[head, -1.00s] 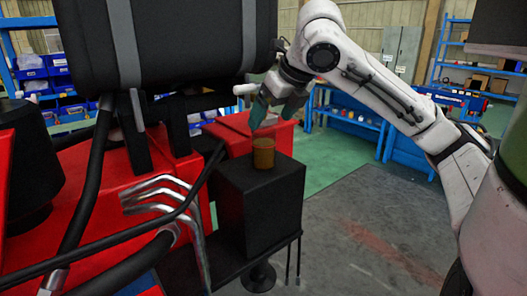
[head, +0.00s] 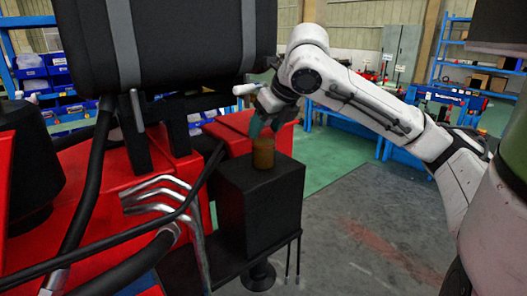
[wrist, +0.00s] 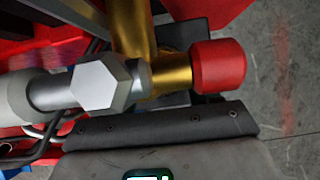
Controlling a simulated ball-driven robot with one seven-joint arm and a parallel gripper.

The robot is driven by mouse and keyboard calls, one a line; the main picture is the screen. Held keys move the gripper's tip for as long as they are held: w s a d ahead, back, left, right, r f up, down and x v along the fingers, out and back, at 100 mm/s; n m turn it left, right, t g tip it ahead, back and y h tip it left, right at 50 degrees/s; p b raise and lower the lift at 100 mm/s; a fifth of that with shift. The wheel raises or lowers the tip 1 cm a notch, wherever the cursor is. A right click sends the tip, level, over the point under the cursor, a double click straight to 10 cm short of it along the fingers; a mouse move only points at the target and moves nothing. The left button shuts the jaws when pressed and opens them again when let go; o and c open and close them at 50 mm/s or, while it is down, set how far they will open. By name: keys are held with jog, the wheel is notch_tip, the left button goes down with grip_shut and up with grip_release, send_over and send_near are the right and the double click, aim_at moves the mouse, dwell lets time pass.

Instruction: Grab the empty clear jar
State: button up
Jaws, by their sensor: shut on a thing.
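A small amber-brown cylinder, the jar (head: 263,155), stands upright on top of a black box (head: 262,185) in the head view. It looks tinted rather than clear, and I cannot tell whether it is empty. My gripper (head: 257,128) comes down from above with its teal fingers at the jar's upper part, shut on it. The exact contact is too small to see. In the wrist view neither the jar nor my fingertips can be made out.
A hex-headed metal fitting (wrist: 98,85) and a red-capped brass fitting (wrist: 218,66) are close in the wrist view. Red machinery (head: 70,200), a black hanging block (head: 165,45) and bent metal pipes (head: 165,195) crowd the left. The floor (head: 360,215) at right is clear.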

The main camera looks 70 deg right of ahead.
grip_shut()
jog(key=shift+r, duration=0.15)
